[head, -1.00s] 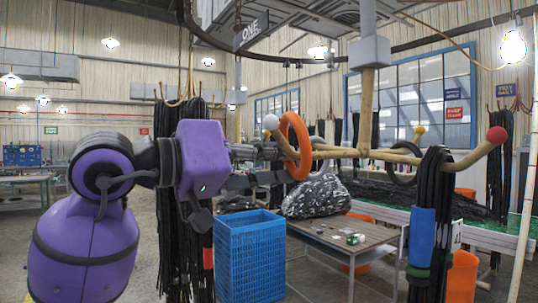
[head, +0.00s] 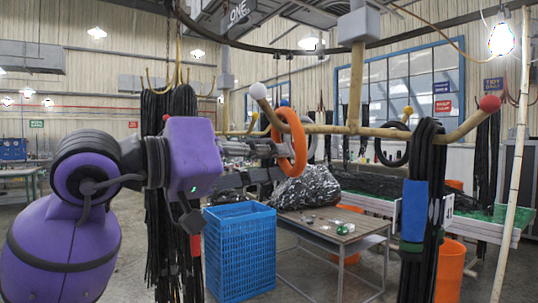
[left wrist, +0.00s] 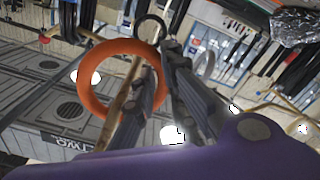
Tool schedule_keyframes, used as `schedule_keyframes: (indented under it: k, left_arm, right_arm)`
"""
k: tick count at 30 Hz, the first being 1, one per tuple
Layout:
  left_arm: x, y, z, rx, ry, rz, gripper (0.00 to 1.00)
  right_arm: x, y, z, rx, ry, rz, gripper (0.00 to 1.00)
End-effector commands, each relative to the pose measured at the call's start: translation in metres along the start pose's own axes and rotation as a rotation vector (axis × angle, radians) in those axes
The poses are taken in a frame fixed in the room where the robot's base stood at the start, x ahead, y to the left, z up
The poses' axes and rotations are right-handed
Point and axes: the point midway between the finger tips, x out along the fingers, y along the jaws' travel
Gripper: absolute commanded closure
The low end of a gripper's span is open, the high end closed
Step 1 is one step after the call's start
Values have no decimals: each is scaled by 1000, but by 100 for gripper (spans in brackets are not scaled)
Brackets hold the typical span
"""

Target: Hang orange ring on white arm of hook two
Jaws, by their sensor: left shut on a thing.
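The orange ring (head: 300,145) is upright, held by my left gripper (head: 284,160), whose fingers reach it from the left. In the left wrist view the ring (left wrist: 83,101) shows beside the fingers, with a wooden rod crossing its opening. The wooden hook's white-tipped arm (head: 267,109) rises up-left beside the ring, its white ball (head: 258,91) left of and above the ring's top. The ring and this arm overlap in the head view; I cannot tell whether the arm passes through. My right gripper is out of view.
The hook's red-tipped arm (head: 489,103) carries black hoses (head: 421,165). A black ring (head: 380,152) hangs by the yellow-tipped arm, and a grey ring (head: 312,143) behind the orange one. A blue crate (head: 240,250) and a table (head: 340,238) stand below.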

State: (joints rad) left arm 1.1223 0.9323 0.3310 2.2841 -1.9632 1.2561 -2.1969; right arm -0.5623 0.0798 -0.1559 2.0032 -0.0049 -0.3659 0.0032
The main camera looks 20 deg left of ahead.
Motion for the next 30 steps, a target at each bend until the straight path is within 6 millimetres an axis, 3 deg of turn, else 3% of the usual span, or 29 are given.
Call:
schedule_keyframes:
  k: [12,13,17,26,30]
  left_arm:
    - [2,-6,7,-3,-18,-12,100]
    - [2,-6,7,-3,-18,-12,85]
    - [2,-5,6,-2,-15,-10,68]
    - [1,-3,4,-2,-10,-7,67]
    - [-9,-4,2,-1,-7,-9,67]
  right_arm:
    - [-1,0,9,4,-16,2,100]
    - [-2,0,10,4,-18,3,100]
    - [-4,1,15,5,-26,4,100]
    - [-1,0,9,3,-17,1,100]
    - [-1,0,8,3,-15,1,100]
